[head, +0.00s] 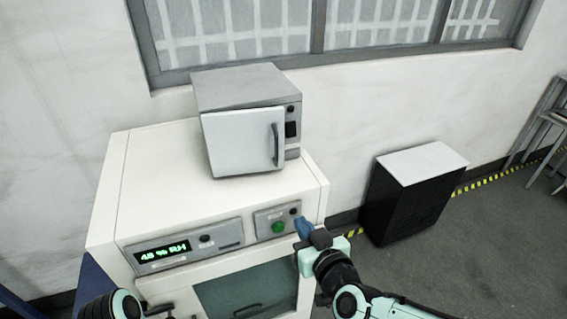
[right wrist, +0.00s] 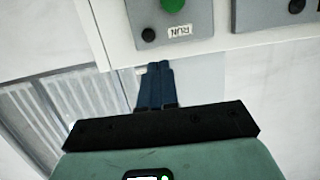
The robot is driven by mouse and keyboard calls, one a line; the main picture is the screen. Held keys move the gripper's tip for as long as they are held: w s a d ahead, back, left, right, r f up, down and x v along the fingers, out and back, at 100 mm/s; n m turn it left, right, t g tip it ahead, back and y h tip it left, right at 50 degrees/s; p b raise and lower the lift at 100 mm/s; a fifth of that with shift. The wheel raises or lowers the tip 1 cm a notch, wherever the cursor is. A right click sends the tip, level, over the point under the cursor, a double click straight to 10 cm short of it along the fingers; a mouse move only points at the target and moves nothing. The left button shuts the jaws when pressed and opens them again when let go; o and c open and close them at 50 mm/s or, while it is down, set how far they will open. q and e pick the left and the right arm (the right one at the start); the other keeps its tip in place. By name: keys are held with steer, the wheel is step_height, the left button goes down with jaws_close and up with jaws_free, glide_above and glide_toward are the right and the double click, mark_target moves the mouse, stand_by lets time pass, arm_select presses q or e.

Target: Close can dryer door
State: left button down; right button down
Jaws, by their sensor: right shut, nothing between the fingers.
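The white dryer cabinet (head: 150,190) stands against the wall, with a lit green display (head: 162,252) reading about 48 % RH. Its dark glass front door (head: 215,290), with a dark handle (head: 247,309), runs off the bottom edge; I cannot tell if it is fully shut. My right gripper (head: 303,228) is shut and empty, its blue fingers together beside the right end of the control panel (head: 265,222). In the right wrist view the fingers (right wrist: 158,82) are below the cabinet edge and the RUN label. Part of my left arm shows at the bottom left; its fingers are not clear.
A small grey oven (head: 235,88) with a white door (head: 243,145) and vertical handle stands on the cabinet. A black box with a white top (head: 425,163) stands on the floor to the right.

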step_height(320, 180, up, 10)
steer(key=s+t+y, duration=0.1)
steer(key=s+t, duration=0.1)
steer(key=s, duration=0.1)
steer(key=x, duration=1.4)
steer(key=shift+w+d+r, duration=0.15)
steer(key=shift+d+r, duration=0.1)
steer(key=shift+d, duration=0.15)
